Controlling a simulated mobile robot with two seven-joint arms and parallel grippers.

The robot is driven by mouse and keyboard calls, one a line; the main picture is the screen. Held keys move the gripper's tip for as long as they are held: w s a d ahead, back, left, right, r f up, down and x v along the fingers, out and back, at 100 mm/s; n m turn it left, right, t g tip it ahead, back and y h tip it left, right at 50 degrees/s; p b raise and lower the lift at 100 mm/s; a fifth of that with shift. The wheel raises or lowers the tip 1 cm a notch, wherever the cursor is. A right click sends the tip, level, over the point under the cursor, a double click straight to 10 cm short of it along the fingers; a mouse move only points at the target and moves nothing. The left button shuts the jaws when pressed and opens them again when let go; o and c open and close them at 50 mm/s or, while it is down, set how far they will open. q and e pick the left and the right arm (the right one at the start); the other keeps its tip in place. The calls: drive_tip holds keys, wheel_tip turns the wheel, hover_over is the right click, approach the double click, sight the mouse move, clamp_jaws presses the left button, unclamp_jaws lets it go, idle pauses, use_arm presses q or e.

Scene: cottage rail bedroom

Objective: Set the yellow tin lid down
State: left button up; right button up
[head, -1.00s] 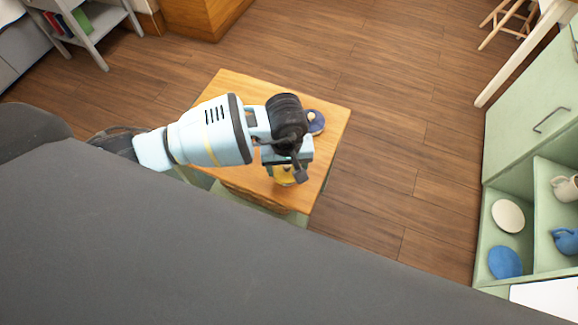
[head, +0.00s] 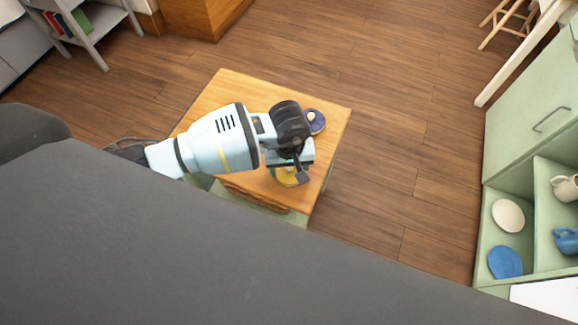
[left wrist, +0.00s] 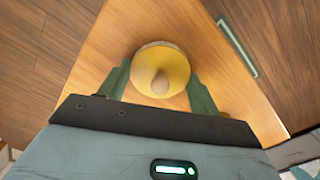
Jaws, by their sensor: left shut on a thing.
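The yellow tin lid (head: 287,179) is round with a pale knob and is mostly hidden under my left gripper in the head view. In the left wrist view the lid (left wrist: 160,58) lies between the two green fingers, knob toward the camera. My left gripper (left wrist: 160,76) is shut on it, with a finger at each side of its rim. The left gripper (head: 289,174) is over the front right part of the wooden tabletop (head: 240,88). I cannot tell whether the lid touches the wood. My right gripper is not in view.
A dark blue round thing with a pale knob (head: 314,121) sits near the tabletop's right edge, behind my gripper. The tabletop's back left is bare. A green cabinet (head: 520,125) with dishes stands at the right, across open wooden floor (head: 400,150).

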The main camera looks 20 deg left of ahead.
use_arm(q)
drive_tip(key=o, duration=1)
drive_tip(key=shift+c, duration=0.2)
wheel_tip(320, 180, up, 12)
drive_tip(key=p, duration=0.1)
drive_tip(key=shift+r, duration=0.1)
